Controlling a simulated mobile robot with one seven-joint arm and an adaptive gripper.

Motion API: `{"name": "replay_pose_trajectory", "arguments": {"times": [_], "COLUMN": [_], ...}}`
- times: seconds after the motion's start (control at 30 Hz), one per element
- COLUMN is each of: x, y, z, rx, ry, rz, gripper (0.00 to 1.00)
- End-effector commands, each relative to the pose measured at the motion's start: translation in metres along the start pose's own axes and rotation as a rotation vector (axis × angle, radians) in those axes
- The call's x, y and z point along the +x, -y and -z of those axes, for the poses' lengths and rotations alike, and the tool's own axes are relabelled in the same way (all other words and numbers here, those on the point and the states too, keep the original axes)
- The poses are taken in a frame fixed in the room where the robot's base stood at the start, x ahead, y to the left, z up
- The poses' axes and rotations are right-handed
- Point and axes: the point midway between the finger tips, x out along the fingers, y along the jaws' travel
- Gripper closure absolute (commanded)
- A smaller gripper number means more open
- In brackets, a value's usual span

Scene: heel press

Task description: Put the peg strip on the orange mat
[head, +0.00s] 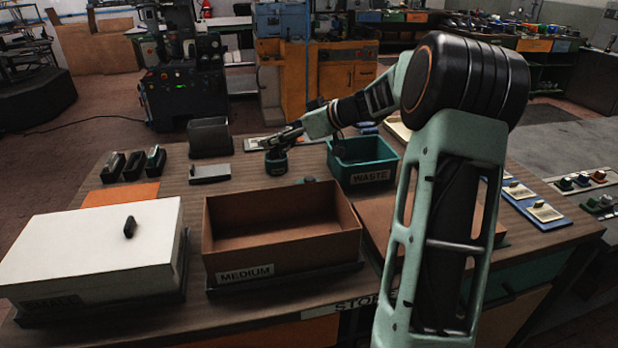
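The orange mat (120,195) lies flat at the left of the bench, behind the white-lidded box, and looks bare. A low grey strip (209,174) with a small upright bit at its left end lies to the right of the mat; it may be the peg strip, but its detail is too small to be sure. My gripper (277,150) is at the back middle of the bench, right of the strip and apart from it. It points down over a small dark green round object (276,166). Whether the fingers are open or touch that object is unclear.
A white-lidded box (90,240), an open brown MEDIUM box (300,262) and a teal WASTE bin (372,178) stand on the bench. Several dark holders (133,165) stand behind the mat. A dark block (209,137) stands behind the strip.

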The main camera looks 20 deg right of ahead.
Motion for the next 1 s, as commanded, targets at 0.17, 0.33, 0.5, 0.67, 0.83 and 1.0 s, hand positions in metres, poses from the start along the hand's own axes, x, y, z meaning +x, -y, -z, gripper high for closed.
{"name": "replay_pose_trajectory", "arguments": {"times": [0.17, 0.33, 0.5, 0.67, 0.83, 1.0], "x": [0.011, 0.026, 0.034, 0.045, 0.05, 0.05], "y": [0.001, 0.001, 0.0, 0.0, 0.0, 0.0], "z": [-0.021, -0.047, -0.061, -0.082, -0.09, -0.09], "rx": [0.004, 0.004, 0.002, 0.003, 0.001, 0.0], "ry": [0.001, 0.0, 0.0, 0.0, -0.001, -0.001], "rz": [0.002, 0.002, 0.0, 0.001, -0.001, -0.001], "gripper": [0.53, 0.53, 0.53, 0.53, 0.53, 0.53]}}
